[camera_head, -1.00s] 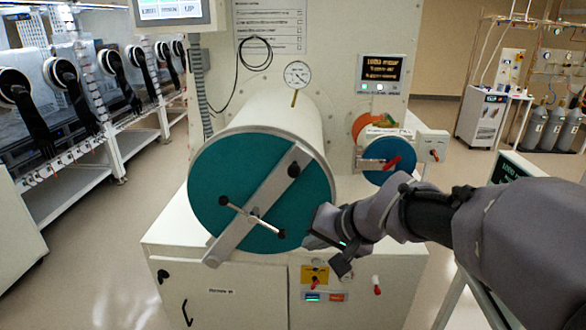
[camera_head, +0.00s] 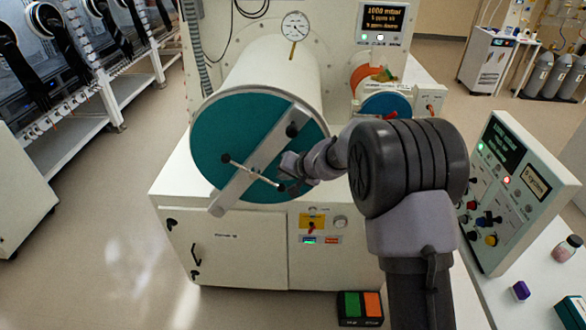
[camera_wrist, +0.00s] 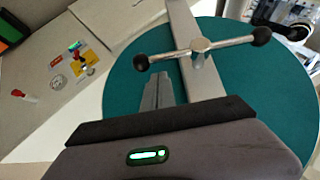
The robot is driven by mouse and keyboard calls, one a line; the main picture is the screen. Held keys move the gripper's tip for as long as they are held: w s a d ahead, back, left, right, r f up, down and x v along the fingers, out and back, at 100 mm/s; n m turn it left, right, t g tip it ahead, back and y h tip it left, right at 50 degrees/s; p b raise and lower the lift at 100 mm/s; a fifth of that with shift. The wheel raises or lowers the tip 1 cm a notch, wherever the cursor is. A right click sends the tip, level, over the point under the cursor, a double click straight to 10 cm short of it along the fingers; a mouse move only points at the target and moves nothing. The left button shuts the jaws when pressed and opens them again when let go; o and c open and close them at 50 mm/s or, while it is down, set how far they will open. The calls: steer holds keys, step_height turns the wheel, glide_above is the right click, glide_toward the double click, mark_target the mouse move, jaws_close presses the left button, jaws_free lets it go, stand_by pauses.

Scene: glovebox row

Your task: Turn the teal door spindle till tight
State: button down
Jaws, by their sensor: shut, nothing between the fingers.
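The teal door (camera_head: 222,135) closes the round end of the large white chamber, with a grey bar (camera_head: 240,185) slanting across it. The spindle's thin cross handle (camera_head: 250,172), with black end knobs, is mounted at the bar's middle. In the wrist view the spindle hub (camera_wrist: 199,45) and both knobs show clearly, apart from the fingers. My gripper (camera_head: 287,165) is in front of the door's right part, close to the handle's lower right knob. In the wrist view my gripper's fingers (camera_wrist: 158,84) are together and empty, pointing toward the handle; contact is not visible.
A smaller blue-doored chamber (camera_head: 386,105) is to the right, with a gauge (camera_head: 295,26) above the large one. A control panel (camera_head: 510,190) stands at the right by a white table. A green and orange box (camera_head: 360,307) is low in front. The floor at left is clear.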

steer(key=shift+s+a+f, duration=0.2)
steer(key=shift+a+f, duration=0.3)
steer(key=shift+f, duration=0.15)
steer(key=f+b, duration=0.1)
steer(key=b, duration=0.1)
steer(key=shift+b, duration=0.35)
steer(key=shift+r+y+b, duration=0.1)
steer(key=shift+y+b, duration=0.2)
steer(key=shift+b, duration=0.15)
